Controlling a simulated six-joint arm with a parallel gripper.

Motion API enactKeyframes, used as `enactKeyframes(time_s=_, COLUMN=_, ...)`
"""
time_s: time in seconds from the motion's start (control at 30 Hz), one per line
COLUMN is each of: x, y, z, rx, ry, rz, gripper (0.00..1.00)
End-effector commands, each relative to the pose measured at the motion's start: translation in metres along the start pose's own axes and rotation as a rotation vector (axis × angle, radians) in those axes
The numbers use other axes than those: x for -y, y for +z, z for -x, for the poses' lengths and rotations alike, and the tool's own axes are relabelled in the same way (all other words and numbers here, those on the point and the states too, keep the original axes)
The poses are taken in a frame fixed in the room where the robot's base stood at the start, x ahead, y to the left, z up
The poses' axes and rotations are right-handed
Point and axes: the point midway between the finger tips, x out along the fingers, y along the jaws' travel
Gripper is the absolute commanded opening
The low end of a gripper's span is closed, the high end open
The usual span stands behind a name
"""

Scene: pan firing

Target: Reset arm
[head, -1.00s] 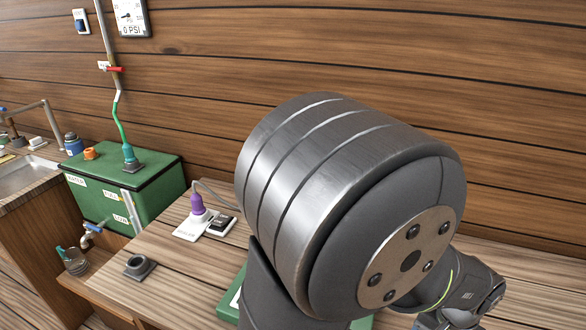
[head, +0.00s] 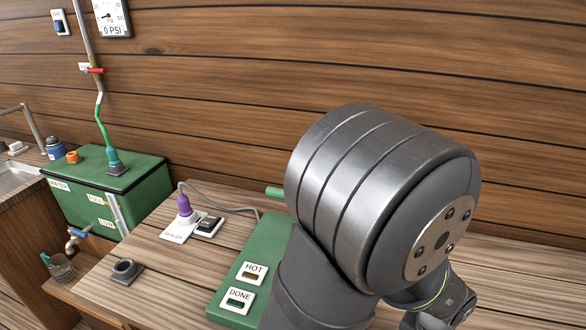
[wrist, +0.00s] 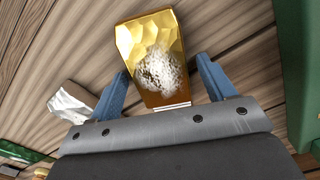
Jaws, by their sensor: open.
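My gripper (wrist: 162,66) shows in the wrist view with its two blue fingers apart. A gold, shiny block-like packet (wrist: 150,40) with a pale speckled patch lies beyond and between the fingers. Whether the fingers touch it I cannot tell; clear space shows beside the right finger. In the head view my large grey arm joint fills the centre right, and my gripper is hidden behind or below it.
A crumpled silver-white piece (wrist: 72,103) lies left of the fingers. A green panel (head: 225,300) marked HOT and DONE sits beside my arm. The sealer switch (head: 208,226), green water tank (head: 150,188) and a dark ring fitting (head: 126,271) stand left. Bare bench shows between them.

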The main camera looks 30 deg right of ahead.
Motion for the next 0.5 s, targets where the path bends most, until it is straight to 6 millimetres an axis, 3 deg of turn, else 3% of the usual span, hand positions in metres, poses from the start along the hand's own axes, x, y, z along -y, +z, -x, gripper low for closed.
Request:
enactKeyframes(time_s=0.23, x=-0.001, y=-0.001, z=0.044, rx=-0.005, ry=0.002, rz=0.0, gripper=0.76)
enactKeyframes(time_s=0.5, x=-0.033, y=0.033, z=0.072, rx=-0.004, ry=0.002, rz=-0.006, gripper=0.76)
